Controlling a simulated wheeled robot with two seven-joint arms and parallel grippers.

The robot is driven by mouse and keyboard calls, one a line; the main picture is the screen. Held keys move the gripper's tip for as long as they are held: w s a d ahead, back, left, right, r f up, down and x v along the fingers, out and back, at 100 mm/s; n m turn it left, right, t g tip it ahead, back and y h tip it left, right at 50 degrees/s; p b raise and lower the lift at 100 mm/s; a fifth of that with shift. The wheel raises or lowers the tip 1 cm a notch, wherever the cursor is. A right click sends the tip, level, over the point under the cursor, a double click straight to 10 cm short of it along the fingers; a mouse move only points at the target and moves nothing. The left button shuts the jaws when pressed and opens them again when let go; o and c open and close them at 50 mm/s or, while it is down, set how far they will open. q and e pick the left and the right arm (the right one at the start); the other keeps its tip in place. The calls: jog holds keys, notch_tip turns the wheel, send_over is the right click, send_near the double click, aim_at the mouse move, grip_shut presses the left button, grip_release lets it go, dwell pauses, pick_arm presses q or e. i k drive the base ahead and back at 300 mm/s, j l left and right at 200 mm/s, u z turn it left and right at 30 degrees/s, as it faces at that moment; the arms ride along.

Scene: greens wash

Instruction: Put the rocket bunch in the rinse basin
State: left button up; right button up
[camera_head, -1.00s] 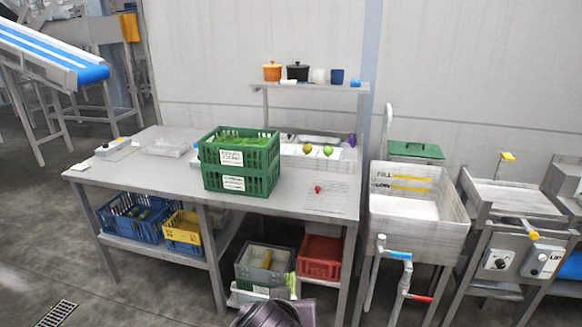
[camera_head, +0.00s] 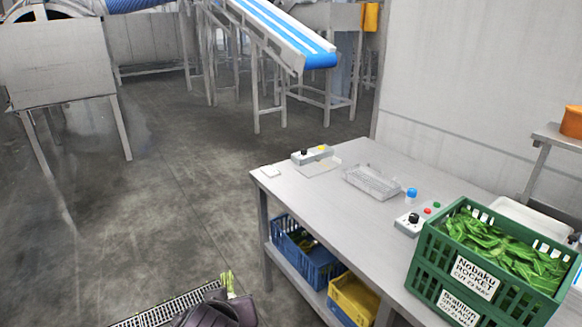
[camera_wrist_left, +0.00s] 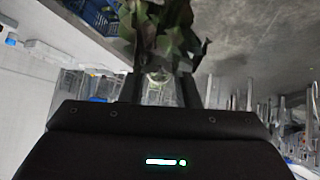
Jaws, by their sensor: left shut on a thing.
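My left gripper (camera_wrist_left: 160,88) is shut on a leafy green bunch (camera_wrist_left: 160,28) in the left wrist view, with leaves spreading beyond the fingers. In the head view my dark left wrist shows at the bottom edge, with part of the bunch (camera_head: 228,283) sticking up pale green above the floor, clear of the table. A green crate (camera_head: 425,262) labelled Rocket, full of green leaves (camera_head: 500,250), stands on another crate on the table at right. The rinse basin is not in the current head view. My right gripper is not in view.
The steel table (camera_head: 345,215) holds a clear tray (camera_head: 371,183) and small control boxes. A blue crate (camera_head: 305,255) and a yellow crate (camera_head: 352,298) sit on its lower shelf. A conveyor (camera_head: 275,30) stands behind. The floor at left is open, with a drain grate (camera_head: 165,310).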

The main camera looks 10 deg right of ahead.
aim_at(369, 183)
jog(key=i+j, duration=0.1)
jog(key=i, duration=0.55)
jog(key=i+j+u, duration=0.1)
jog(key=i, duration=0.6)
jog(key=i+z, duration=0.15)
jog(key=z, duration=0.25)
jog(key=i+z, duration=0.2)
jog(key=z, duration=0.25)
jog(key=i+j+z, duration=0.1)
jog(key=z, duration=0.3)
jog(key=i+j+z, duration=0.15)
jog(key=z, duration=0.25)
jog(key=i+j+z, duration=0.15)
jog(key=z, duration=0.85)
